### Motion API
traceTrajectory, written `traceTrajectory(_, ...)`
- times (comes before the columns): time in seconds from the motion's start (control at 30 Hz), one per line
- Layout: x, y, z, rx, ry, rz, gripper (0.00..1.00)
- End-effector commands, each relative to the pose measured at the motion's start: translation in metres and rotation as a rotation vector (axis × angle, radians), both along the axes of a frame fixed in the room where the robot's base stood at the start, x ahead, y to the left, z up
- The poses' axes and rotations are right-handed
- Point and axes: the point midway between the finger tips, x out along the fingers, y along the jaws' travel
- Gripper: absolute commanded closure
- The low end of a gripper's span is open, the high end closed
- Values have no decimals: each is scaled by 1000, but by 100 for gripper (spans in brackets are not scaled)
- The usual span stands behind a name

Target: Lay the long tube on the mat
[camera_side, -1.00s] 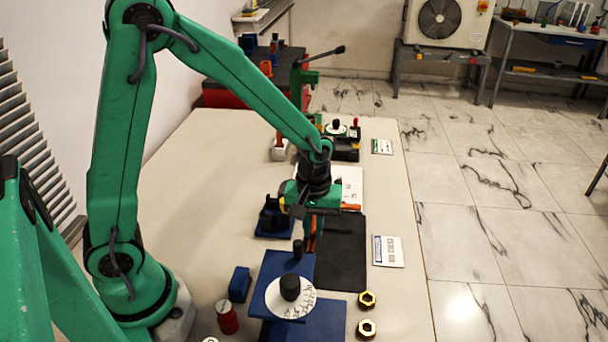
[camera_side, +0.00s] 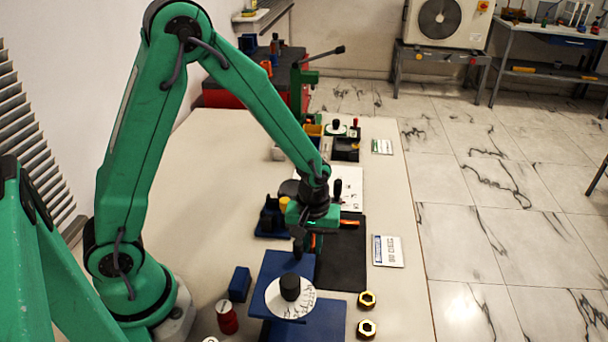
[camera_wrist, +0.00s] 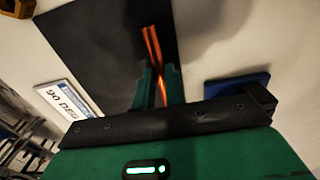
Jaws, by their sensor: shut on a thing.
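The long tube is a thin copper-orange rod (camera_wrist: 151,45). In the wrist view it runs between the green fingers of my gripper (camera_wrist: 158,84), which is shut on it, and extends beyond the fingertips over the dark mat. In the side view my gripper (camera_side: 311,238) points down at the left edge of the black mat (camera_side: 342,262), and only a little orange shows at the fingers. The mat also fills the upper left of the wrist view (camera_wrist: 95,45). I cannot tell whether the tube touches the mat.
A blue stand with a white dial and black knob (camera_side: 290,290) stands just in front of my gripper. A 90-degree card (camera_side: 388,250) lies right of the mat.

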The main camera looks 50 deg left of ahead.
Motion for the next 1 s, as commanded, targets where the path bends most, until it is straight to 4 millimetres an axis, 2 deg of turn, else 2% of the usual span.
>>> traceTrajectory(0.3, 0, 0, -3, 0, 0, 0, 100)
traceTrajectory(0.33, 0, 0, -3, 0, 0, 0, 82)
traceTrajectory(0.4, 0, 0, -3, 0, 0, 0, 68)
traceTrajectory(0.43, 0, 0, -2, 0, 0, 0, 66)
traceTrajectory(0.77, 0, 0, -2, 0, 0, 0, 66)
traceTrajectory(1.0, 1, 0, 8, 0, -1, 0, 66)
